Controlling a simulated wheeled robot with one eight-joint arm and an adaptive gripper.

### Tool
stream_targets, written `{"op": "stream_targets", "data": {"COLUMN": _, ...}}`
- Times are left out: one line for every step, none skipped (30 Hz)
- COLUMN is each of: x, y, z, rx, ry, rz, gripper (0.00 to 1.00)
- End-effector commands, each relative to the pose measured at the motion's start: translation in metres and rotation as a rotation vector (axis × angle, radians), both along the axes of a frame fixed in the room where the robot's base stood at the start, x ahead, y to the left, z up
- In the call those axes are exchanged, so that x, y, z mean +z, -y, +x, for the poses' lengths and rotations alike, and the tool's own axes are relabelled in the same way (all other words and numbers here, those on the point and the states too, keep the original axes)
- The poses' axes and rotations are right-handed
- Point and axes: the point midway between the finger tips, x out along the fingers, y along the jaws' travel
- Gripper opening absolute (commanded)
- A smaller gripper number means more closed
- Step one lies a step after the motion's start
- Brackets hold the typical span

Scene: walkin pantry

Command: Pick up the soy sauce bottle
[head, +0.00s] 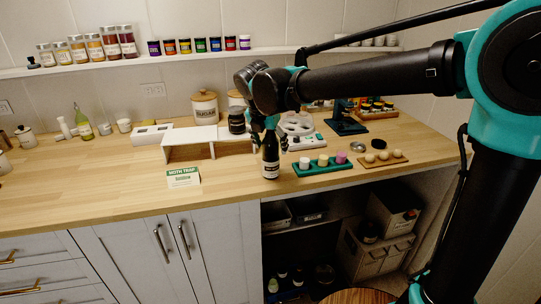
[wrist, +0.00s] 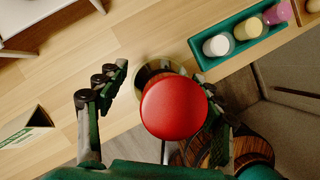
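The soy sauce bottle (head: 270,160) is dark with a pale label and stands upright near the front edge of the wooden counter. In the wrist view its round red cap (wrist: 173,107) faces the camera, and most of the body is hidden below it. My gripper (head: 270,138) is above the bottle, pointing down, with its fingers on either side of the upper part. In the wrist view my gripper (wrist: 165,85) is open, with a clear gap between the left finger and the cap. The right finger is partly hidden by the cap, so contact there cannot be told.
A green tray with small cups (head: 322,166) stands close on the right, with a board of round items (head: 380,158) beyond it. A white riser (head: 210,144) is behind left, and a moth trap box (head: 183,177) is left. Counter between box and bottle is clear.

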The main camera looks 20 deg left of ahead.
Motion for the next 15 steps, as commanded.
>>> {"op": "stream_targets", "data": {"x": 0.0001, "y": 0.0, "z": 0.0, "rx": 0.0, "ry": 0.0, "rz": 0.0, "gripper": 0.56}}
{"op": "stream_targets", "data": {"x": 0.0001, "y": 0.0, "z": 0.0, "rx": 0.0, "ry": 0.0, "rz": 0.0, "gripper": 0.53}}
{"op": "stream_targets", "data": {"x": 0.0001, "y": 0.0, "z": 0.0, "rx": 0.0, "ry": 0.0, "rz": 0.0, "gripper": 0.48}}
{"op": "stream_targets", "data": {"x": 0.0001, "y": 0.0, "z": 0.0, "rx": 0.0, "ry": 0.0, "rz": 0.0, "gripper": 0.44}}
{"op": "stream_targets", "data": {"x": 0.0001, "y": 0.0, "z": 0.0, "rx": 0.0, "ry": 0.0, "rz": 0.0, "gripper": 0.4}}
{"op": "stream_targets", "data": {"x": 0.0001, "y": 0.0, "z": 0.0, "rx": 0.0, "ry": 0.0, "rz": 0.0, "gripper": 0.35}}
{"op": "stream_targets", "data": {"x": 0.0002, "y": 0.0, "z": -0.0001, "rx": 0.0, "ry": 0.0, "rz": 0.0, "gripper": 0.32}}
{"op": "stream_targets", "data": {"x": 0.0002, "y": 0.0, "z": -0.0001, "rx": 0.0, "ry": 0.0, "rz": 0.0, "gripper": 0.28}}
{"op": "stream_targets", "data": {"x": 0.0002, "y": 0.0, "z": -0.0001, "rx": 0.0, "ry": 0.0, "rz": 0.0, "gripper": 0.23}}
{"op": "stream_targets", "data": {"x": 0.0002, "y": 0.0, "z": -0.0001, "rx": 0.0, "ry": 0.0, "rz": 0.0, "gripper": 0.19}}
{"op": "stream_targets", "data": {"x": 0.0002, "y": 0.0, "z": -0.0001, "rx": 0.0, "ry": 0.0, "rz": 0.0, "gripper": 0.15}}
{"op": "stream_targets", "data": {"x": 0.0002, "y": 0.0, "z": -0.0001, "rx": 0.0, "ry": 0.0, "rz": 0.0, "gripper": 0.1}}
{"op": "stream_targets", "data": {"x": 0.0002, "y": 0.0, "z": -0.0001, "rx": 0.0, "ry": 0.0, "rz": 0.0, "gripper": 0.07}}
{"op": "stream_targets", "data": {"x": 0.0002, "y": 0.0, "z": -0.0001, "rx": 0.0, "ry": 0.0, "rz": 0.0, "gripper": 0.03}}
{"op": "stream_targets", "data": {"x": 0.0002, "y": -0.0001, "z": -0.0001, "rx": 0.0, "ry": 0.0, "rz": 0.0, "gripper": 0.0}}
